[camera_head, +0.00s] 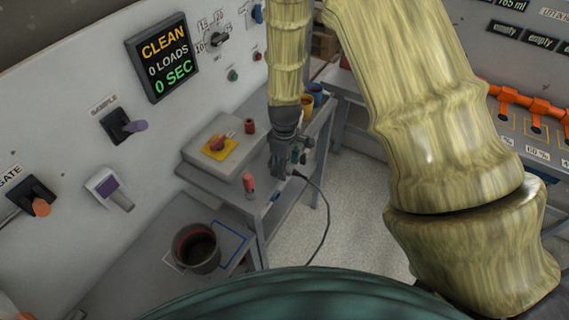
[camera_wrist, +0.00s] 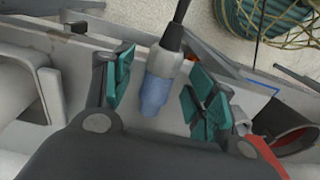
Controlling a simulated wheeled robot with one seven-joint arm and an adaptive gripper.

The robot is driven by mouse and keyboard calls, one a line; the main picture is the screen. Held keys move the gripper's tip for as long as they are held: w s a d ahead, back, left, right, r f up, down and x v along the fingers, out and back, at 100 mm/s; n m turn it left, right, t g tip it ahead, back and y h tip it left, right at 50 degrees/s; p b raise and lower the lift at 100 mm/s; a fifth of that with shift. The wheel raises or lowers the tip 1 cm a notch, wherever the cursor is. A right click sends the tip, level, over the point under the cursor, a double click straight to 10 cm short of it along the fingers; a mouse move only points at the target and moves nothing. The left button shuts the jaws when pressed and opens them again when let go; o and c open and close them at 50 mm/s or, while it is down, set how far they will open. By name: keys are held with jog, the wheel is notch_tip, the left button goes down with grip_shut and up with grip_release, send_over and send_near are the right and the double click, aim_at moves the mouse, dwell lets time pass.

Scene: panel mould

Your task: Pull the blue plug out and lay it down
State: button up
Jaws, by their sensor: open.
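The blue plug (camera_wrist: 155,95) shows in the wrist view as a short blue piece with a clear grey collar and a black cable (camera_wrist: 175,35) running from its far end. My gripper (camera_wrist: 162,80) is open, with its green-padded fingers on either side of the plug and a gap visible on both sides. The plug itself is mostly hidden by the gripper there. Whether it sits in a socket cannot be told.
A red-topped peg (camera_head: 249,183) stands on the bench near my gripper. A dark pot (camera_head: 197,248) stands in front, beside a blue outlined square (camera_head: 236,250). Yellow and blue cups (camera_head: 308,103) stand behind.

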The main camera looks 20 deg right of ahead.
jog(key=shift+r, duration=0.1)
notch_tip(320, 180, up, 12)
dwell(0.8)
jog(key=shift+s, duration=0.1)
